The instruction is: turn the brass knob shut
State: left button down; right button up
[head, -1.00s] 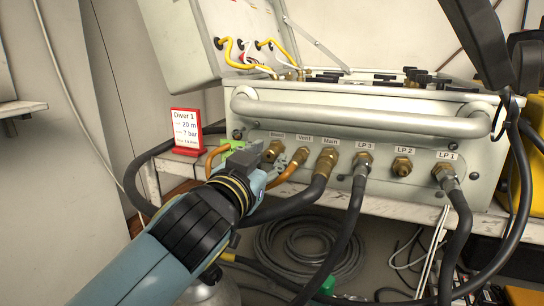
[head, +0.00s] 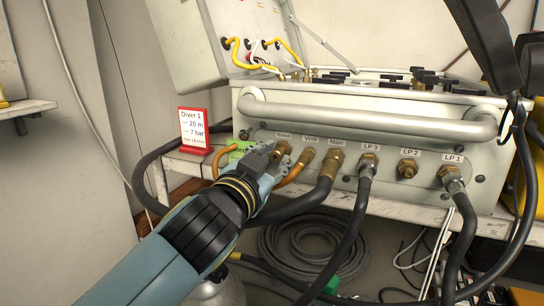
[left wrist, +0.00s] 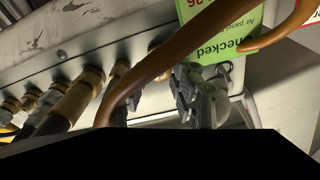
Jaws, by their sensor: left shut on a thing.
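The brass knob (head: 283,149) sits under the "Bleed" label at the left end of the grey panel's front (head: 395,185). In the left wrist view the gripper fingers (left wrist: 197,92) show beside the green "Checked" tag (left wrist: 222,30). An orange hose crosses in front there, and the grip itself is hard to see. My right gripper is not in view.
An orange hose (head: 292,177) hangs from the "Vent" fitting close to my gripper. Thick black hoses (head: 352,220) hang from the fittings to the right. A thick grey rail (head: 370,119) runs above the knob. A red-framed sign (head: 194,130) stands to the left.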

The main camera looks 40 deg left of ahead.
pick_arm(q)
jog(key=m+p, duration=0.2)
jog(key=m, duration=0.3)
jog(key=m+p, duration=0.1)
jog(key=m, duration=0.3)
jog(key=shift+m+p, duration=0.55)
jog(key=shift+m, duration=1.05)
jog(key=c, duration=1.4)
grip_release()
jog(key=v, duration=1.2)
